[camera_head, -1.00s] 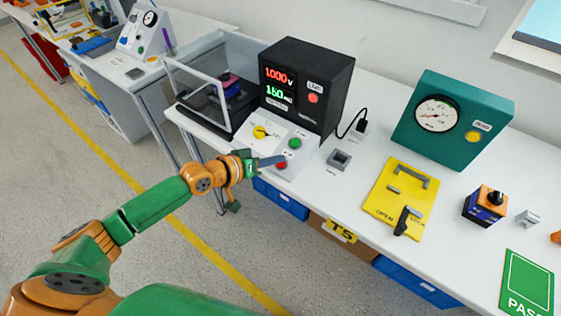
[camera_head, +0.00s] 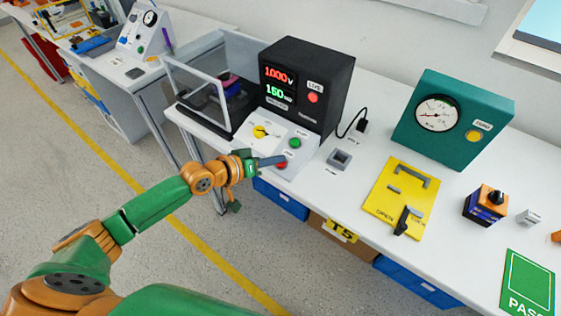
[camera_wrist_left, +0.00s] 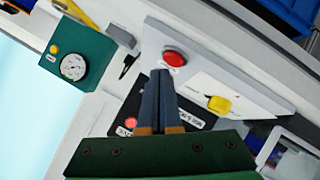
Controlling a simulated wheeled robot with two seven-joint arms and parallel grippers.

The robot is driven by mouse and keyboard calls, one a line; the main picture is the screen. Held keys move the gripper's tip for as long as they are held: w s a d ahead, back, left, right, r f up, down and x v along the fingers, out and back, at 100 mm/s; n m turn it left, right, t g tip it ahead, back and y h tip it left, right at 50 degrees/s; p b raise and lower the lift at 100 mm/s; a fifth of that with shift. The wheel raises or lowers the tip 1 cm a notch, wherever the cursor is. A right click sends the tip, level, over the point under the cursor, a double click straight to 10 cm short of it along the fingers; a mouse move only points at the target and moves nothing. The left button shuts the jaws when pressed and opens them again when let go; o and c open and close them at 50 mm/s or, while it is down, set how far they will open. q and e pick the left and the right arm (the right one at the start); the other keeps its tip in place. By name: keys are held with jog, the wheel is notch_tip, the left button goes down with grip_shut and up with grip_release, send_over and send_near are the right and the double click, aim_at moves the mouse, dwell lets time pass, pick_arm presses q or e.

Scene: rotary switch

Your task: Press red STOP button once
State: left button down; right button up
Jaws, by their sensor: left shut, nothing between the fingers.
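The red STOP button (camera_head: 281,165) sits on the sloped white control panel (camera_head: 262,150), below the green button (camera_head: 295,143). It also shows in the left wrist view (camera_wrist_left: 174,57), just beyond my fingertips. My left gripper (camera_head: 283,159) is shut and empty, with its tips beside the red button and partly over it in the head view. In the left wrist view my fingers (camera_wrist_left: 162,72) point at the button's lower edge. I cannot tell whether they touch it. A yellow rotary knob (camera_head: 260,132) is on the same panel. My right gripper is not in view.
The black tester (camera_head: 305,85) with lit red and green digits stands behind the panel. A clear-guarded fixture (camera_head: 205,95) is to its left. A grey socket block (camera_head: 339,160), yellow plate (camera_head: 398,195) and teal gauge box (camera_head: 450,120) are to the right.

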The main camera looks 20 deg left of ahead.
pick_arm(q)
jog(key=shift+w+f, duration=0.1)
jog(key=shift+f, duration=0.2)
jog(key=shift+w+f+b, duration=0.1)
jog(key=shift+f+b, duration=0.35)
jog(key=shift+b, duration=0.15)
dwell(0.3)
jog(key=shift+r, duration=0.15)
jog(key=shift+s+r+p, duration=0.25)
jog(key=shift+r+p, duration=0.45)
jog(key=shift+p, duration=0.3)
jog(key=shift+r, duration=0.1)
jog(key=r+p, duration=0.1)
jog(key=s+r+p, duration=0.1)
jog(key=r+p, duration=0.2)
jog(key=p, duration=0.1)
jog(key=shift+s+a+r, duration=0.2)
jog(key=shift+a+r, duration=0.05)
